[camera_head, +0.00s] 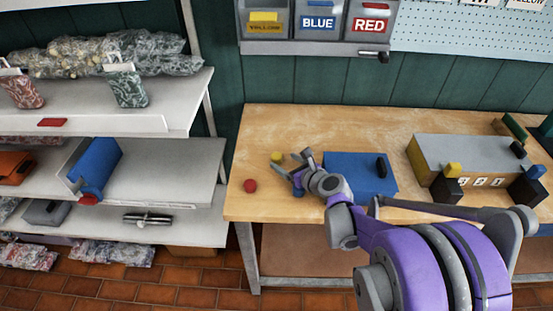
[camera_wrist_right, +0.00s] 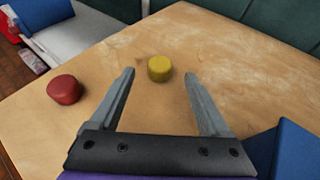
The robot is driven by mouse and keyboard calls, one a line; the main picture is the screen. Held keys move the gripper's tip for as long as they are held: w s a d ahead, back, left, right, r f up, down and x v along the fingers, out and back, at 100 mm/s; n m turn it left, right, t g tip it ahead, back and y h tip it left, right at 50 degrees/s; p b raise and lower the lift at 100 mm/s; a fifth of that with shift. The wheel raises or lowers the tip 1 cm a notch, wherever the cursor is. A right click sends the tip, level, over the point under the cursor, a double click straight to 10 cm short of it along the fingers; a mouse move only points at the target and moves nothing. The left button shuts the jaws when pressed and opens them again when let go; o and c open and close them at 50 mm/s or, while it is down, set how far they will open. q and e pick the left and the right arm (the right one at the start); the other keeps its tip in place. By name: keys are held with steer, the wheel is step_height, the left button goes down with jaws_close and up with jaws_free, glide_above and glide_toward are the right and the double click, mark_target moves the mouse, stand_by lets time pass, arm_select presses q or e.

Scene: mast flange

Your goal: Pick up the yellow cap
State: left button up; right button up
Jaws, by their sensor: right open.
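The yellow cap (camera_head: 277,157) stands on the wooden workbench, near its left end. It also shows in the right wrist view (camera_wrist_right: 160,68), short and round, ahead of the gap between my fingers. My right gripper (camera_head: 291,161) is open and empty, just right of the cap in the head view. In the right wrist view its two fingers (camera_wrist_right: 160,76) point towards the cap, one on each side of the line to it. I cannot tell how high the fingertips are above the bench. My left gripper is not in view.
A red cap (camera_head: 250,186) sits near the bench's left edge. A small blue object (camera_head: 298,192) shows partly under my gripper. A blue box (camera_head: 365,172) stands close on the right. A grey box (camera_head: 470,160) stands farther right. Shelves (camera_head: 170,215) stand left of the workbench (camera_head: 300,122).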

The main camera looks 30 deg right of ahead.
mark_target(278, 158)
steer(key=x, duration=0.4)
jaws_close()
stand_by(0.4)
